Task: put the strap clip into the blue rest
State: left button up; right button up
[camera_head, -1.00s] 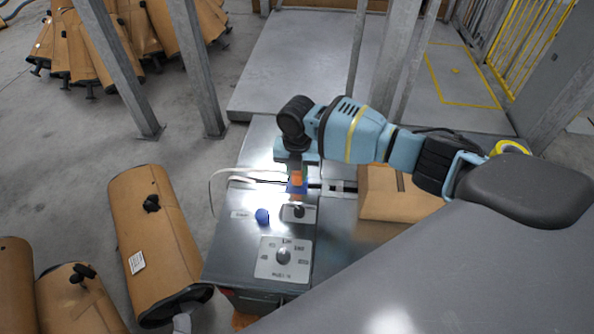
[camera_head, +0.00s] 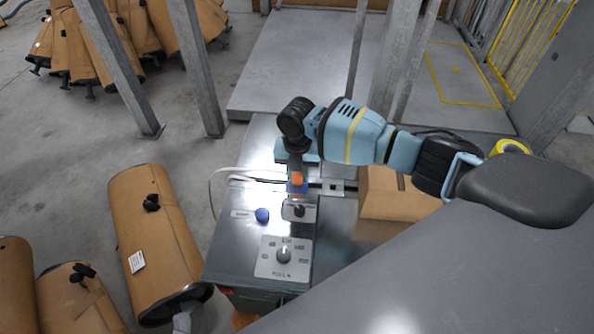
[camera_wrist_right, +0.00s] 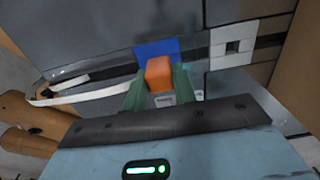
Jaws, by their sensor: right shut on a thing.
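The orange strap clip (camera_head: 297,178) is held in my right gripper (camera_head: 296,172), above the metal cabinet top. In the right wrist view the clip (camera_wrist_right: 158,74) sits between the two green fingers of my right gripper (camera_wrist_right: 160,90), which are shut on it. The blue rest (camera_wrist_right: 156,47) is a flat blue patch just beyond the clip in that view; the clip covers its lower middle. In the head view the blue rest (camera_head: 298,189) shows around and below the clip. I cannot tell whether the clip touches it. My left gripper is not in view.
A white strap (camera_wrist_right: 88,93) runs in from the left. A blue knob (camera_head: 262,215) and a dial plate (camera_head: 284,257) are nearer on the cabinet (camera_head: 238,262). A cardboard-coloured box (camera_head: 392,195) stands to the right. Brown mufflers (camera_head: 160,235) lie on the floor at left.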

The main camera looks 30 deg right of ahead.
jog(key=o, duration=1)
notch_tip(320, 180, up, 8)
jog(key=shift+f+p, duration=0.1)
jog(key=shift+p, duration=0.25)
